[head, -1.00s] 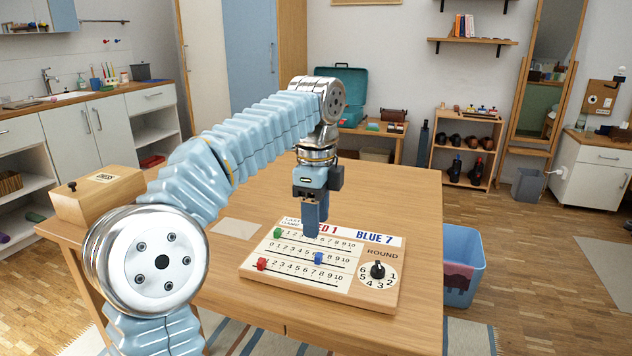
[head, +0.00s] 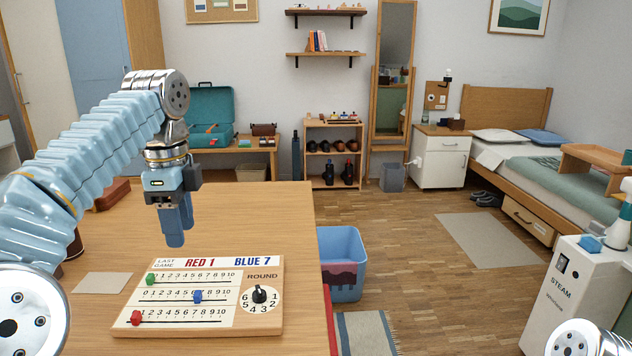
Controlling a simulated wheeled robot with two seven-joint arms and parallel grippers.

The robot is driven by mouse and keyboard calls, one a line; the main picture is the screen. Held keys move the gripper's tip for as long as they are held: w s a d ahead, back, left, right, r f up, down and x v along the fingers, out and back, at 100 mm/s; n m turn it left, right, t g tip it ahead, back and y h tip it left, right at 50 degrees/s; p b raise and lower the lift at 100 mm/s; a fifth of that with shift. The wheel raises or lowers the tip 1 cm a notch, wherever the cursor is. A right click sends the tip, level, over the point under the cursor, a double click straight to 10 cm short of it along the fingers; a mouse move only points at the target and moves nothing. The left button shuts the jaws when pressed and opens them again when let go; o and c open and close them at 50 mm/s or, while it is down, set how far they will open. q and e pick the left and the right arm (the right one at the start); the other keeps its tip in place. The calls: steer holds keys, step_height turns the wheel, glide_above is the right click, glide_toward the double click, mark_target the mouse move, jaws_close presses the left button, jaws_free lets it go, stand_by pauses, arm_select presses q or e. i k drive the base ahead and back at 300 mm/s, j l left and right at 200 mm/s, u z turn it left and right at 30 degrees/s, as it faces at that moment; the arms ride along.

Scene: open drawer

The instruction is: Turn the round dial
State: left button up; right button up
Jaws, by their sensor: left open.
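The round dial (head: 260,294) is a black knob on a white disc numbered 1 to 6, under the word ROUND. It sits at the right end of a wooden scoreboard (head: 243,324) lying on the table. The board has several number rows with a green peg, a blue peg and a red peg, and a strip reading RED 1 and BLUE 7. My left gripper (head: 176,240) points down above the board's back edge, left of the dial and apart from it. It is open, with its fingers seen nearly edge-on and nothing visible between them. My right gripper is not in view.
The wooden table (head: 260,220) is mostly clear, with a beige card (head: 101,283) left of the board. A blue bin (head: 342,262) stands on the floor beyond the table's right edge. A white steam machine (head: 563,300) stands at the far right.

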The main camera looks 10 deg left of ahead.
mark_target(259, 295)
steer(key=k, duration=1)
